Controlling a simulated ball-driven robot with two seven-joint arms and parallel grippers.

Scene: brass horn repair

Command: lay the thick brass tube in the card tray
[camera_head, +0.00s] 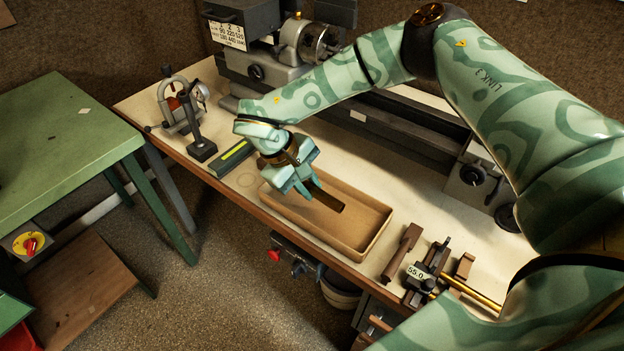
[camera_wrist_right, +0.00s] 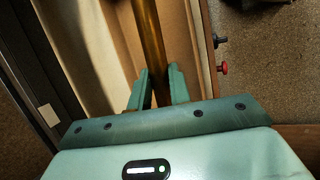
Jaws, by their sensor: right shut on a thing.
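The thick brass tube (camera_head: 328,199) is held in my right gripper (camera_head: 301,186), which is shut on it. In the head view the tube looks dark and sticks out from the fingers toward the lower right, over the card tray (camera_head: 372,243). The right wrist view shows the tube (camera_wrist_right: 150,40) between the two fingers (camera_wrist_right: 158,88), running away toward the top. The open tray, a shallow tan box, lies on the bench below it. I cannot tell whether the tube touches the tray floor. The tube's other end is hidden by the gripper. My left gripper is not in view.
A lathe (camera_head: 258,72) stands along the back of the bench. A dial gauge stand (camera_head: 202,148) and a dark level (camera_head: 232,158) are left of the tray. A brown block (camera_head: 403,252), a fixture marked 55.0 (camera_head: 420,280) and a brass rod (camera_head: 470,292) lie to its right.

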